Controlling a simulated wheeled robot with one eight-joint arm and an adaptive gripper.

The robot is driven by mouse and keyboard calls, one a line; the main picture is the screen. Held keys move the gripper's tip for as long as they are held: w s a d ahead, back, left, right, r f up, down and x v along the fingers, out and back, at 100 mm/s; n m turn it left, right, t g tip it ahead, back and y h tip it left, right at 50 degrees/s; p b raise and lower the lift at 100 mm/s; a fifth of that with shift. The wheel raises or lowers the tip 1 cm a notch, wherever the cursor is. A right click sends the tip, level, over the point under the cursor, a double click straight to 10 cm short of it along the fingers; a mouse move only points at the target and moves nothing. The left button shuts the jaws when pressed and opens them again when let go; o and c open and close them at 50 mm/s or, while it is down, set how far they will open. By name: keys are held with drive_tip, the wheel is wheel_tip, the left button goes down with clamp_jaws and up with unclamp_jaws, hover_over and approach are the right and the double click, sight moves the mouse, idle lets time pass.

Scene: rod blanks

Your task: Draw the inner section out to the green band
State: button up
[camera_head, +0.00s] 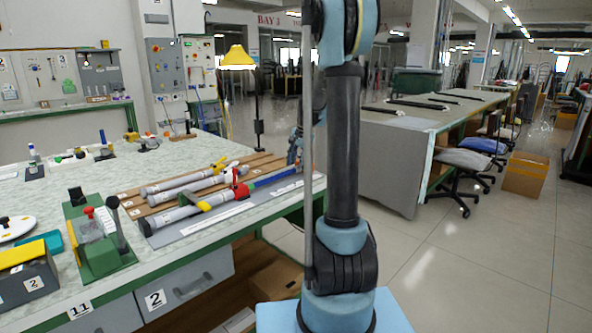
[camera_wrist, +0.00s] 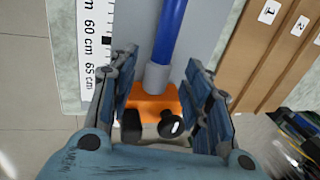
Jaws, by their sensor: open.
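The telescoping rod lies on a grey mat on the bench in the head view. It has a thick grey outer tube (camera_head: 215,203), a red clamp (camera_head: 241,190) and a blue inner section (camera_head: 272,180) running right. In the wrist view the blue inner section (camera_wrist: 171,30) ends in a short grey piece (camera_wrist: 156,78) at an orange block (camera_wrist: 150,104) with two black knobs. My gripper (camera_wrist: 161,75) is open, with its fingers on either side of the grey end and orange block. I cannot tell whether they touch. No green band can be made out on the inner section.
A printed scale (camera_wrist: 98,45) marked near 60 and 65 cm lies beside the rod. Numbered brown boards (camera_head: 258,164) carry other grey rods behind it. A green fixture (camera_head: 98,240) and a yellow lamp (camera_head: 238,58) stand on the bench. The aisle floor (camera_head: 465,265) at right is clear.

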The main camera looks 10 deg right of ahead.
drive_tip(key=shift+x, duration=1.15)
drive_tip(key=shift+c, duration=0.6)
clamp_jaws()
drive_tip(key=shift+s+a, duration=0.4)
drive_tip(key=shift+a, duration=0.1)
drive_tip(key=shift+o, duration=0.6)
unclamp_jaws()
drive_tip(key=v, duration=1.2)
drive_tip(key=shift+w, duration=0.1)
